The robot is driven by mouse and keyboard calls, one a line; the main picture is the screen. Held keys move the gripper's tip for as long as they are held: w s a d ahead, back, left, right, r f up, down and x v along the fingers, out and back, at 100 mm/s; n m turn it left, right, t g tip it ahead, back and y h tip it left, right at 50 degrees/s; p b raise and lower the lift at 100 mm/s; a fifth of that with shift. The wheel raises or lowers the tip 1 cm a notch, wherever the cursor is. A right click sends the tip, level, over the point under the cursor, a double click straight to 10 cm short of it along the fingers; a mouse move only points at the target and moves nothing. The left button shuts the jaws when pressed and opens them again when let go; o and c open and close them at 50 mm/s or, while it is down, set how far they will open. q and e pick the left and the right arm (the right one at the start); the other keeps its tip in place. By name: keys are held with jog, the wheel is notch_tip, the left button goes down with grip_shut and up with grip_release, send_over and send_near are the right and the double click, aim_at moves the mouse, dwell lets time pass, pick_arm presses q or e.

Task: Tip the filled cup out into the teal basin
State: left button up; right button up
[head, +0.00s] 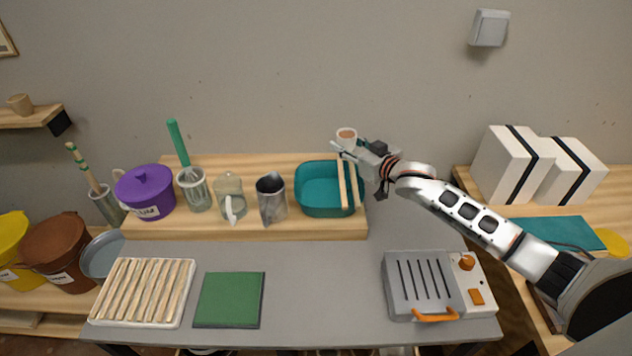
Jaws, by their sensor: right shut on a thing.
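The teal basin (318,205) stands at the right end of the raised wooden shelf, with two light wooden sticks (349,186) lying across its right side. My right gripper (348,148) is shut on a small white cup (346,133) with a brown filling showing at its top. The cup looks about upright, above and just behind the basin's back right corner, apart from it. The gripper partly hides the cup's lower part. My left gripper is not in view.
Left of the basin stand a metal jug (272,199), a glass jug (230,197), a whisk container (194,190) and a purple pot (145,192). In front lie a slatted tray (144,292), a green mat (229,300) and a grill-like appliance (424,286).

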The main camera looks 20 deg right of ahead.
jog(key=shift+s+a+r+n+t, duration=0.2)
jog(key=shift+a+n+t, duration=0.1)
jog(key=shift+n, duration=0.1)
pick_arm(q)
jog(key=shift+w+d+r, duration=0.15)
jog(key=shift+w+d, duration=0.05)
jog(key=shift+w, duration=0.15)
pick_arm(e)
jog(key=shift+s+a+r+n, duration=0.1)
jog(key=shift+a+n, duration=0.05)
jog(key=shift+n, duration=0.15)
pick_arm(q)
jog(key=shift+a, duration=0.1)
pick_arm(e)
jog(key=shift+s+a+h, duration=0.1)
jog(key=shift+a+h, duration=0.05)
jog(key=shift+h, duration=0.25)
jog(key=shift+s+a+r+n, duration=0.1)
jog(key=shift+a+r+n, duration=0.1)
jog(key=shift+n, duration=0.3)
jog(key=shift+s+a+r+n+t, duration=0.15)
jog(key=shift+s+a+n+t, duration=0.05)
jog(key=shift+a+n+t, duration=0.25)
jog(key=shift+s+a+r+n, duration=0.2)
jog(key=shift+n, duration=0.35)
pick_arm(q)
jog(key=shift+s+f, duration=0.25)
pick_arm(e)
jog(key=shift+s+a+r, duration=0.1)
jog(key=shift+a, duration=0.2)
